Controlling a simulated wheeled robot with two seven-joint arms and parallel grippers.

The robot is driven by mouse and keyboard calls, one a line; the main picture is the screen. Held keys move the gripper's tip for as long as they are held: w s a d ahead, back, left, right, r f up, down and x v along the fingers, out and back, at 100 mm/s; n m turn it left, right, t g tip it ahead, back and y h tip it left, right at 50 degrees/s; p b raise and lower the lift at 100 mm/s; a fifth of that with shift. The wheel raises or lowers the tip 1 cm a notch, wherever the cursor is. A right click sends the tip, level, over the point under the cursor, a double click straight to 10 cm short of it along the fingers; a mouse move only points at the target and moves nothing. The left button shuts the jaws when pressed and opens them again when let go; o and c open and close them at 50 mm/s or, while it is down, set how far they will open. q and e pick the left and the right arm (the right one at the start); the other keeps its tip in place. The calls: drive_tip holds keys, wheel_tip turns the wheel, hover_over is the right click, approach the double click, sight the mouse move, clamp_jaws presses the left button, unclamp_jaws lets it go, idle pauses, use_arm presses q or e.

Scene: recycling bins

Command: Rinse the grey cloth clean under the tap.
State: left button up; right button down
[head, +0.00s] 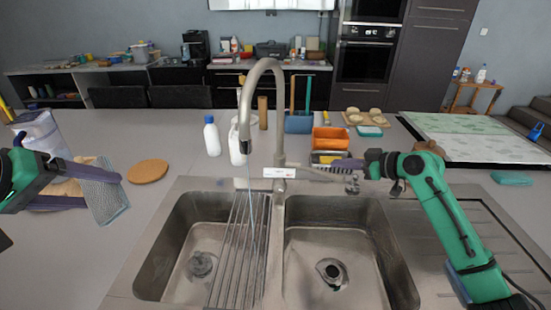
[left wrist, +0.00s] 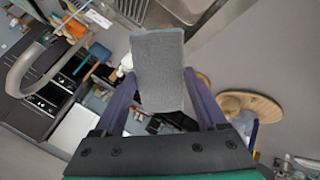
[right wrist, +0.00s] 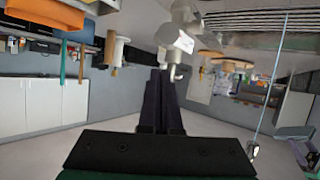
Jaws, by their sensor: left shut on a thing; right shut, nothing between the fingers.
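The grey cloth (head: 104,196) hangs from my left gripper (head: 112,176), which is shut on it over the counter left of the sink. The cloth (left wrist: 158,72) also shows between the fingers in the left wrist view. The tap (head: 279,120) arches over the double sink, and a thin bluish stream (head: 250,190) falls from its spout toward the left basin (head: 170,255). My right gripper (head: 340,164) is shut and empty beside the tap's lever (head: 308,173). In the right wrist view the closed fingers (right wrist: 160,75) are just by a pale tap part (right wrist: 174,40); contact is unclear.
A drying rack (head: 238,250) lies over the left basin's right side. The right basin (head: 335,240) is empty. White bottles (head: 212,137), an orange container (head: 330,138) and a blue caddy (head: 298,123) stand behind the sink. A round cork mat (head: 148,173) lies left on the counter.

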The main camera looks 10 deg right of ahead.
use_arm(q)
drive_tip(key=shift+r, duration=0.4)
use_arm(e)
drive_tip(key=shift+s+d+f, duration=0.1)
drive_tip(key=shift+s+f, duration=0.05)
drive_tip(key=shift+f, duration=0.45)
use_arm(q)
drive_tip(key=shift+s+r, duration=0.15)
drive_tip(key=shift+s, duration=0.1)
use_arm(e)
drive_tip(key=shift+s+d+f, duration=0.15)
drive_tip(key=shift+s+f, duration=0.1)
drive_tip(key=shift+f, duration=0.25)
drive_tip(key=shift+w+f, duration=0.1)
use_arm(q)
drive_tip(key=shift+w, duration=0.15)
